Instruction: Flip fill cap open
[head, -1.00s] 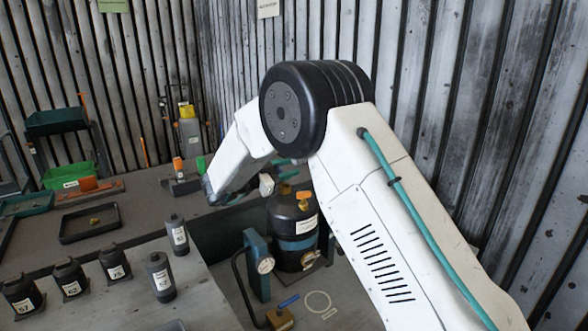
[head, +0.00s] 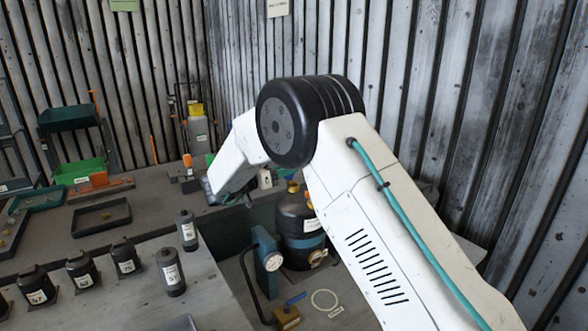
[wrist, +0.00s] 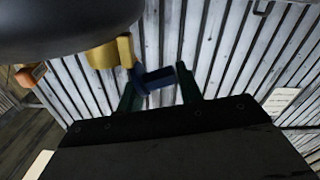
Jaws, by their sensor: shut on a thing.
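The dark tank (head: 295,222) with a blue band stands in the recess beside my arm; part of it is hidden behind the arm. In the wrist view its dark rounded body (wrist: 65,25) fills the upper left. A brass-yellow fitting (wrist: 108,54) sticks out from it. A dark blue tab (wrist: 154,79) beside the fitting, seemingly the fill cap's, lies between my gripper's (wrist: 158,86) dark green fingers. My gripper is shut on this tab. In the head view the gripper is mostly hidden near the tank's top.
A gauge on a teal block (head: 268,255) and a brass valve with a blue lever (head: 287,315) stand left of the tank. Several black labelled bottles (head: 170,270) stand on the bench at left. An empty black tray (head: 102,217) lies behind them. A corrugated wall closes the back.

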